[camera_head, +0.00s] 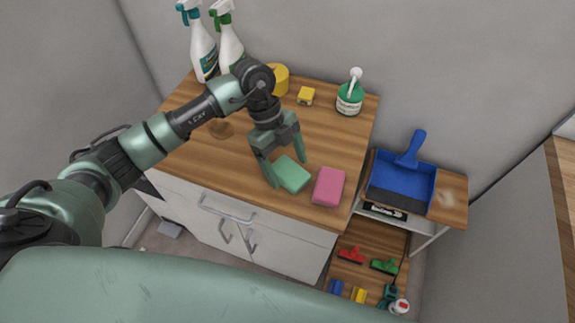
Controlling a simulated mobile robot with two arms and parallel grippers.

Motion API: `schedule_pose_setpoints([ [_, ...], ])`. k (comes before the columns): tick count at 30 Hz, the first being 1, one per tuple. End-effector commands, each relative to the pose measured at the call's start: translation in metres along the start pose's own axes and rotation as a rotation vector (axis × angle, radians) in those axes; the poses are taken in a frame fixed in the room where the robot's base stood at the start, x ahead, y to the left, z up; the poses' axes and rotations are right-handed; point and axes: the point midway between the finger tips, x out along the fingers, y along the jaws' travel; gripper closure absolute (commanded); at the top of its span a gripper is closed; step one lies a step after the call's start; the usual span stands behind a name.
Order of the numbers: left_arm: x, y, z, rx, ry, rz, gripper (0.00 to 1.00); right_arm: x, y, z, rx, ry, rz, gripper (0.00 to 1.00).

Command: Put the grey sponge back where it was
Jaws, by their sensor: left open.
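I cannot make out a clearly grey sponge. A green sponge (292,175) lies flat on the wooden counter top (200,160) near its front edge. My left gripper (287,171) is open and points down at the green sponge, with one finger to its left and one behind its right side. I cannot tell whether the fingers touch it. A pink sponge (329,186) lies just right of the green one. A small yellow block (306,96) sits at the back of the counter. My right gripper is not in view.
Two spray bottles (203,52) and a yellow round container (279,80) stand at the back left. A green-and-white pump bottle (350,95) stands back right. A blue dustpan (403,180) lies on a lower side table. Several tools and bottles sit below.

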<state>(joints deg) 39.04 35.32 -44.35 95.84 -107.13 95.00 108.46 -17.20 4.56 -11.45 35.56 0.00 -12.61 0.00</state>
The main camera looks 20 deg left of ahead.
Motion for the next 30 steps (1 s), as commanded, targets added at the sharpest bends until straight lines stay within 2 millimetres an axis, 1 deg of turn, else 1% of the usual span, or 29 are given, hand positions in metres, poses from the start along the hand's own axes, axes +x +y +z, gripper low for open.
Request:
schedule_pose_setpoints([
  [5, -0.031, -0.002, 0.002, 0.002, -0.005, -0.007, 0.21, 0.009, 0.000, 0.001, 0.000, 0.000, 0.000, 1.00],
  [12, -0.082, -0.001, 0.001, 0.001, -0.003, -0.006, 0.21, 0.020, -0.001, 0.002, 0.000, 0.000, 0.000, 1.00],
  [16, -0.101, -0.001, 0.001, 0.000, -0.003, -0.004, 0.21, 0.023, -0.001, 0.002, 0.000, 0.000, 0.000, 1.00],
  [21, -0.113, -0.001, 0.000, 0.001, -0.001, -0.002, 0.21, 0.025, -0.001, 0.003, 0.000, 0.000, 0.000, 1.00],
  [30, -0.115, 0.000, 0.000, 0.000, 0.000, -0.001, 0.21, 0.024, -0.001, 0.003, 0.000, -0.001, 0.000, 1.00],
])
